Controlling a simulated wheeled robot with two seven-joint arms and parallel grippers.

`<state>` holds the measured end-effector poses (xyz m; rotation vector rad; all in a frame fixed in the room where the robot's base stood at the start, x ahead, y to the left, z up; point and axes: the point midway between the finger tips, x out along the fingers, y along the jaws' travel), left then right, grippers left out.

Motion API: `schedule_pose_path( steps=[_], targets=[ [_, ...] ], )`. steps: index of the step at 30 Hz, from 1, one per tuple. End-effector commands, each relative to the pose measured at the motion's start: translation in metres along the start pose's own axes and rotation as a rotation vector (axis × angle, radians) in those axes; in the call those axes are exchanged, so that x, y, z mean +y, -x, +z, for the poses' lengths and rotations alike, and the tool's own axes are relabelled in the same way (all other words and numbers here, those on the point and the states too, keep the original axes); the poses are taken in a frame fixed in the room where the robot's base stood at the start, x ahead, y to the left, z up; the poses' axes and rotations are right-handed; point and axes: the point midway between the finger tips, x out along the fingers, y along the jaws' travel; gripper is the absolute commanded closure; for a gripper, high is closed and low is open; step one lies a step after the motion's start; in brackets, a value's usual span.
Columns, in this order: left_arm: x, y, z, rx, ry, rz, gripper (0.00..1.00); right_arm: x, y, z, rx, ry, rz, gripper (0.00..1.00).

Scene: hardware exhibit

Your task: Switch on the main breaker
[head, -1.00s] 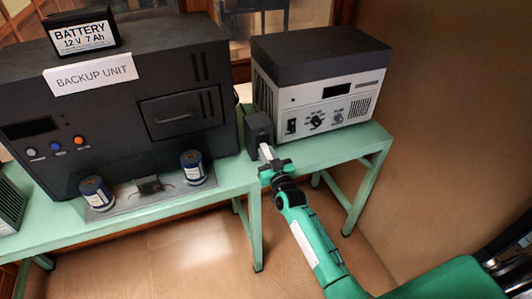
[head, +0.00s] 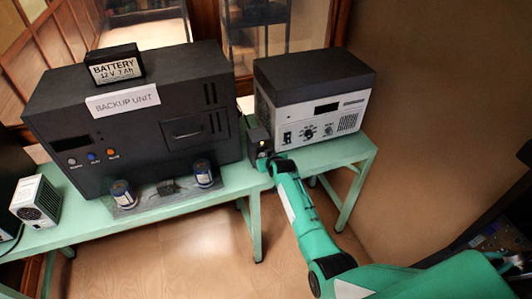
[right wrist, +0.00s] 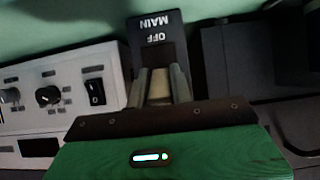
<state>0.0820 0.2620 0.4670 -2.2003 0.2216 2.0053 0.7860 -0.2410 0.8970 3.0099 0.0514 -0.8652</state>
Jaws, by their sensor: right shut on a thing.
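The main breaker (head: 257,134) is a small dark box on the green bench, between the backup unit and the grey-fronted unit. In the right wrist view its dark plate (right wrist: 153,25) reads MAIN and OFF, upside down. My right gripper (head: 266,158) is at the breaker's front. In the right wrist view its two pale fingers (right wrist: 161,86) are close together just below the OFF mark, shut on the breaker's handle. The fingers mostly hide the handle, so its exact position cannot be told. My left gripper is not in view.
The large black backup unit (head: 135,130) with a battery (head: 115,66) on top stands left of the breaker. The grey-fronted unit (head: 325,122) with knobs and a switch stands close on its right. Two blue-and-white cans (head: 204,174) stand before the backup unit.

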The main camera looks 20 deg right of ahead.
Motion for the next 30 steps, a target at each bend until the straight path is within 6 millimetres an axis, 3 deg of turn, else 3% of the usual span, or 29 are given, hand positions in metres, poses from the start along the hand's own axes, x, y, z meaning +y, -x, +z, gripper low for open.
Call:
schedule_pose_path(
  steps=[1, 7, 24, 25, 28, 30],
  targets=[
    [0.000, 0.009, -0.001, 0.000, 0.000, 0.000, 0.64, 0.000, 0.002, -0.005, -0.020, 0.001, 0.000, 1.00],
    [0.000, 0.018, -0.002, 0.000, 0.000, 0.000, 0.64, 0.000, 0.001, -0.006, -0.083, 0.000, 0.000, 1.00],
    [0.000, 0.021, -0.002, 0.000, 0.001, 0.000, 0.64, 0.000, 0.000, -0.004, -0.112, 0.001, 0.000, 1.00],
    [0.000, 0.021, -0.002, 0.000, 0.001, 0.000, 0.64, 0.000, 0.000, -0.004, -0.112, 0.001, 0.000, 0.74],
    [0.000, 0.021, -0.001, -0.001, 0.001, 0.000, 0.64, 0.000, 0.000, -0.004, -0.112, 0.000, 0.000, 0.56],
    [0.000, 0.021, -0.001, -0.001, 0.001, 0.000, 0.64, 0.000, 0.000, -0.005, -0.111, 0.000, 0.000, 0.56]
  ],
)
